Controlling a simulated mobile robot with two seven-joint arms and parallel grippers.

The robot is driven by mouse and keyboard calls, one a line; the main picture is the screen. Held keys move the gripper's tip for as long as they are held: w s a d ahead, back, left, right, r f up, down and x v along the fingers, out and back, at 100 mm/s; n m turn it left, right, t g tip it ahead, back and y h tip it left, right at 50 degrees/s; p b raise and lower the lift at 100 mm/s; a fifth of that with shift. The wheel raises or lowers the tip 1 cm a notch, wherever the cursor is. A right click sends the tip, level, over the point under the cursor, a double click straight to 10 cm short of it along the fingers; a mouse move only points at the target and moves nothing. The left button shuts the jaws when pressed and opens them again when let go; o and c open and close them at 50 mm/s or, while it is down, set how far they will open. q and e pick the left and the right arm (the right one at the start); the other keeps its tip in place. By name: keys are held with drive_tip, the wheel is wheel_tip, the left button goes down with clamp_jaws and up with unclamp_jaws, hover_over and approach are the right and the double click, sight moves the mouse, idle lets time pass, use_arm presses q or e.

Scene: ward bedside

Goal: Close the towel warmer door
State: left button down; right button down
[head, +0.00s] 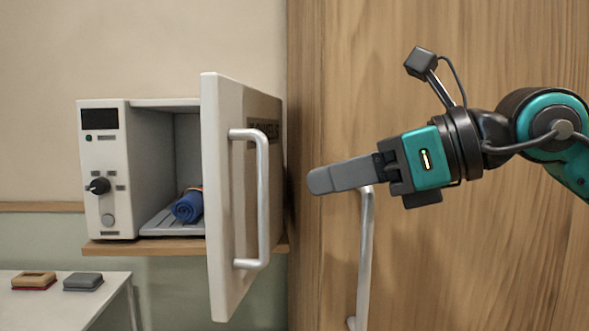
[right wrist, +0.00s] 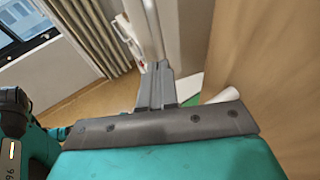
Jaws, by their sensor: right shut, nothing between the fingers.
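The towel warmer (head: 112,215) is a white box on a wooden shelf at the left of the head view. Its door (head: 224,230) stands wide open, swung out toward me, with a pale bar handle (head: 263,200) on its right-hand face. A rolled blue towel (head: 187,207) lies on the rack inside, partly hidden by the door. My right gripper (head: 320,181) is shut and empty, pointing left, to the right of the door with a visible gap in the picture. Its fingers also show in the right wrist view (right wrist: 156,85). My left gripper is not in view.
A tall wooden panel (head: 450,55) with a metal bar handle (head: 365,260) stands behind my right arm. A white table (head: 60,310) at the lower left holds a tan block (head: 34,280) and a grey block (head: 83,281). The shelf (head: 150,248) runs under the warmer.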

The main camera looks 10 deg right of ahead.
sight(267, 185)
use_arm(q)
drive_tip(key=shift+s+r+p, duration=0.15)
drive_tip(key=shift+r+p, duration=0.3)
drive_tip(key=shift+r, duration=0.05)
use_arm(e)
drive_tip(key=shift+w+a+f, duration=0.1)
drive_tip(key=shift+w+a, duration=0.25)
drive_tip(key=shift+a, duration=0.35)
drive_tip(key=shift+w+a+r, duration=0.1)
drive_tip(key=shift+w+a, duration=0.3)
drive_tip(key=shift+a, duration=0.25)
drive_tip(key=shift+w+a+f, duration=0.1)
drive_tip(key=shift+w+a, duration=0.25)
drive_tip(key=shift+a, duration=0.35)
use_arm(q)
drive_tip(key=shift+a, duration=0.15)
